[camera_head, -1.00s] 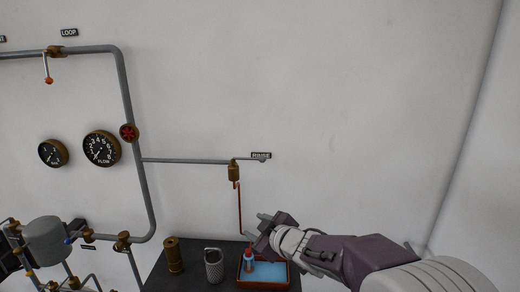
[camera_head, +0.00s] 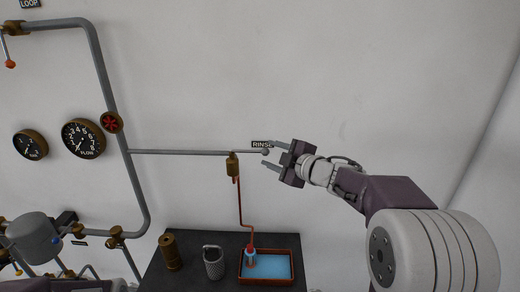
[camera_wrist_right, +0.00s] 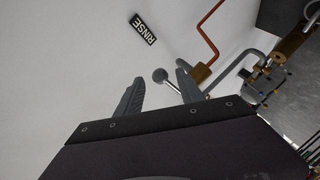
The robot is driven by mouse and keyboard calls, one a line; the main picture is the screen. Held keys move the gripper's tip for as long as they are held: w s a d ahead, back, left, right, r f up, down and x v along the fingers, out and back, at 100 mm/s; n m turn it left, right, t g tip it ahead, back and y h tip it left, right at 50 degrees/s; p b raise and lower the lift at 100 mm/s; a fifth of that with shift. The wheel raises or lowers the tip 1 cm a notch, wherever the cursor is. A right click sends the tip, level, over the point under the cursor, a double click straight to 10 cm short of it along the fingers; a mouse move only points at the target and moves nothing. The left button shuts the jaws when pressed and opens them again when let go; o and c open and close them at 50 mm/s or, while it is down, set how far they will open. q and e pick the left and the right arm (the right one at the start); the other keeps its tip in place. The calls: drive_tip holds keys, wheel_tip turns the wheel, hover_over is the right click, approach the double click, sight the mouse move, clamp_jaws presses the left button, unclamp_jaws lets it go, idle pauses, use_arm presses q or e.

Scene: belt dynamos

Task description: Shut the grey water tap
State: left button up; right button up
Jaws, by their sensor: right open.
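The grey water tap is a brass valve (camera_head: 232,165) with a lever that points right and ends in a grey ball (camera_head: 265,151), beside the RINSE label (camera_head: 261,144). My right gripper (camera_head: 269,153) is open, its fingers pointing left at the lever's ball end. In the right wrist view the grey ball (camera_wrist_right: 160,75) and its lever show between the two open fingers (camera_wrist_right: 158,88), with no clear contact. A copper pipe (camera_head: 240,205) runs down from the valve to a tray of blue water (camera_head: 292,276). My left gripper is not in view.
Two gauges (camera_head: 84,139) and a red handwheel (camera_head: 111,122) sit on the wall to the left. The wall above and right of the tap is bare.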

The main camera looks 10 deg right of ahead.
sight(250, 152)
drive_tip(key=x, duration=0.6)
drive_tip(key=shift+w+p, duration=0.2)
drive_tip(key=shift+p, duration=0.15)
drive_tip(key=shift+a+f, duration=0.1)
drive_tip(key=shift+a, duration=0.05)
drive_tip(key=shift+w, duration=0.1)
clamp_jaws()
idle(0.6)
